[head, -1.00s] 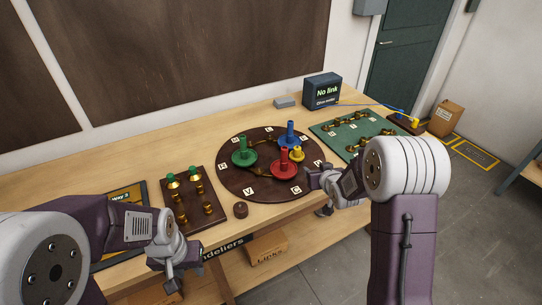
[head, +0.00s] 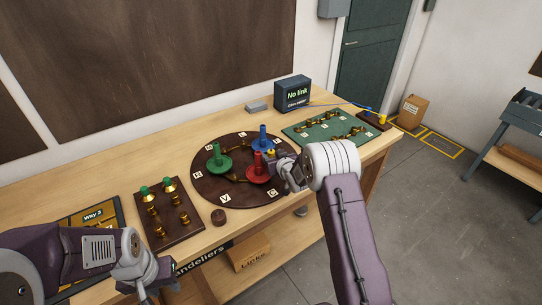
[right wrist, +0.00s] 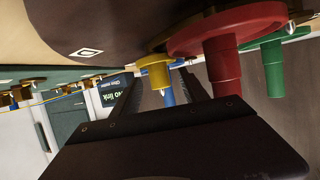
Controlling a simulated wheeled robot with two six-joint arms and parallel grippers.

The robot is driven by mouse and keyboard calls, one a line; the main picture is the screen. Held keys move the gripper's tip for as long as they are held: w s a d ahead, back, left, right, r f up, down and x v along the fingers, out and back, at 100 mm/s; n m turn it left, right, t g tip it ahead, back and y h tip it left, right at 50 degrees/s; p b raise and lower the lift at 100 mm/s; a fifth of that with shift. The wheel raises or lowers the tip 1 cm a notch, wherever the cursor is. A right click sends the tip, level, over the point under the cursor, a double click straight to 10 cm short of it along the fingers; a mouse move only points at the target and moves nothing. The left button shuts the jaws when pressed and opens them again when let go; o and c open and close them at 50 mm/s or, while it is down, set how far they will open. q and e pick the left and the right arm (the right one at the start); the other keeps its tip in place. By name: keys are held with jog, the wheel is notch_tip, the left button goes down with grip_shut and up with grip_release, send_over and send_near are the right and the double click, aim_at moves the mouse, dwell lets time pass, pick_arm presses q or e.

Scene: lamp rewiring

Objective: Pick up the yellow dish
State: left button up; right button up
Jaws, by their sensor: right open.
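The yellow dish (head: 271,152) stands on the round dark board (head: 212,192), behind the red dish (head: 257,172). My right gripper (head: 279,160) is at the board's right side and partly hides the yellow dish in the head view. In the right wrist view the open fingers (right wrist: 158,90) point toward the yellow dish (right wrist: 155,66), whose stem shows between them; I cannot tell if they touch it. The red dish (right wrist: 222,50) is close beside the right finger there. My left gripper (head: 146,294) is low at the bottom edge, partly cut off; its jaws are unclear.
A green dish (head: 217,162) and a blue dish (head: 263,141) share the round board. A brown peg board (head: 182,232) is to its left, a green panel (head: 300,132) to its right. A dark "No link" box (head: 292,93) stands behind.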

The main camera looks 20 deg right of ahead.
jog(key=shift+w+f, duration=0.2)
jog(key=shift+w, duration=0.1)
jog(key=shift+s+r, duration=0.1)
jog(key=shift+s, duration=0.05)
jog(key=c, duration=0.4)
grip_shut()
notch_tip(320, 180, up, 18)
jog(key=p, duration=0.2)
jog(key=shift+r, duration=0.1)
